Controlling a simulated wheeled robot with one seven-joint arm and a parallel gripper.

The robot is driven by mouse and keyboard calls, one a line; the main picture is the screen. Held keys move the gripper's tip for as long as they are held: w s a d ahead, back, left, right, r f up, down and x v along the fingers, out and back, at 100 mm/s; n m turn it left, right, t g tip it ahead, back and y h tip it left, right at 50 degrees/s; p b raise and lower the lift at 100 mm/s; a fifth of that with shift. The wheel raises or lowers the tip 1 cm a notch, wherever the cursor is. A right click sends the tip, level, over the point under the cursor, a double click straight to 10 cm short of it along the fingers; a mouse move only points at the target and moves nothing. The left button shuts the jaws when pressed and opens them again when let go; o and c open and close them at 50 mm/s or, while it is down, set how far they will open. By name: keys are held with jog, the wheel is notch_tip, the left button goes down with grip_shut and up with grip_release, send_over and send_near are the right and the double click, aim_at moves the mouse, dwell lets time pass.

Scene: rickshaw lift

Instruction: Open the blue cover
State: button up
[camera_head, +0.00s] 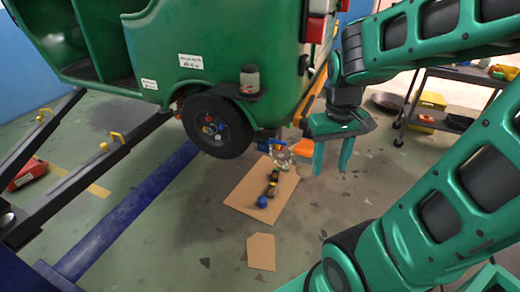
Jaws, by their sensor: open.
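A small round blue thing (262,202), perhaps the blue cover, is at the near end of a dark item (271,187) on a cardboard sheet (243,195) on the floor. I cannot tell how the two are joined. Another small blue part (272,147) shows near a clear object (282,157) by the vehicle's lower rear. My gripper (332,172) is open and empty, its green fingers pointing down. It is right of the cardboard and behind the vehicle's rear corner, apart from both blue things.
The green rickshaw (215,30) is raised, with its wheel (215,126) showing. A jar (249,80) stands on a small rear shelf. Blue and black lift beams (130,215) cross the left floor. A tool cart (440,105) is at the right. Bare floor lies right of the cardboard.

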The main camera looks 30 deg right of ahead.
jog(key=w+f+n+t+h, duration=0.1)
jog(key=w+f+n, duration=0.2)
jog(key=w, duration=0.5)
jog(key=w+f+n+h, duration=0.1)
jog(key=w+f+n, duration=0.25)
jog(key=w, duration=0.45)
jog(key=n+t+h, duration=0.7)
jog(key=n+h, duration=0.1)
jog(key=n, duration=1.5)
send_near(261, 146)
jog(key=x, duration=0.8)
jog(key=shift+d+f, duration=0.1)
jog(key=shift+f, duration=0.05)
jog(key=shift+c, duration=0.3)
